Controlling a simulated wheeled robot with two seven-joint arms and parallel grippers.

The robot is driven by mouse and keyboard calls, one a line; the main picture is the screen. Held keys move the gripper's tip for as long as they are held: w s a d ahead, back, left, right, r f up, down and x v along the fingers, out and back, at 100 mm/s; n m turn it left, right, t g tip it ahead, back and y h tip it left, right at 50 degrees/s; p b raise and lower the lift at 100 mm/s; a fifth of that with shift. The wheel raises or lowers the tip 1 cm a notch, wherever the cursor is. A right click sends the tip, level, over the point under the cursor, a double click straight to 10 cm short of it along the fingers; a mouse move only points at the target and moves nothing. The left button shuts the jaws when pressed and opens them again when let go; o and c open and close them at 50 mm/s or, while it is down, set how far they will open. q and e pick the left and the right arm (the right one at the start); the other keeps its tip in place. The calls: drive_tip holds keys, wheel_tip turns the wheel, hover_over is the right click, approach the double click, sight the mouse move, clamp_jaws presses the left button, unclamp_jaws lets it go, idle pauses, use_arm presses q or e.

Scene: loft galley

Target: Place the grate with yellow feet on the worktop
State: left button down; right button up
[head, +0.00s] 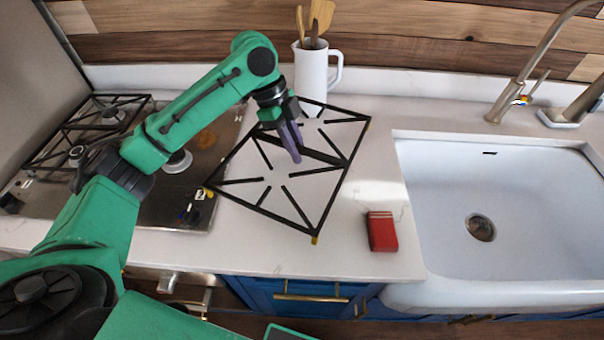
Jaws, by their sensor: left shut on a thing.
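The black grate with yellow feet (327,198) is over the white worktop (270,255), between the cooktop and the sink. Yellow feet show at its near corner and its right back corner. My left gripper (296,150) is shut on the grate near its middle back part. The grate's left edge reaches over the cooktop's right edge. I cannot tell whether its feet touch the worktop. The gripper hides a small part of the grate. My right gripper is not in view.
The cooktop (215,150) at left has another black grate (60,148) on its left side. A white jug (312,72) with wooden utensils stands behind the held grate. A red box (381,231) lies to its right, near the sink (450,190). A tap (525,65) stands behind the sink.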

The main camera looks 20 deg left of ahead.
sight(305, 186)
use_arm(q)
drive_tip(key=f, duration=0.6)
drive_tip(key=f+p, duration=0.1)
drive_tip(key=f, duration=0.2)
drive_tip(key=shift+d, duration=0.25)
drive_tip(key=shift+f, duration=0.1)
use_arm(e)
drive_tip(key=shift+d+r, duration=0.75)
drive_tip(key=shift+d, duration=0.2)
use_arm(q)
drive_tip(key=shift+d, duration=0.1)
drive_tip(key=c, duration=0.8)
unclamp_jaws()
drive_tip(key=shift+f, duration=0.15)
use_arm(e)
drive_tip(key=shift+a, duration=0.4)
use_arm(q)
drive_tip(key=b+v, duration=0.2)
drive_tip(key=v, duration=0.9)
drive_tip(key=shift+r, duration=0.65)
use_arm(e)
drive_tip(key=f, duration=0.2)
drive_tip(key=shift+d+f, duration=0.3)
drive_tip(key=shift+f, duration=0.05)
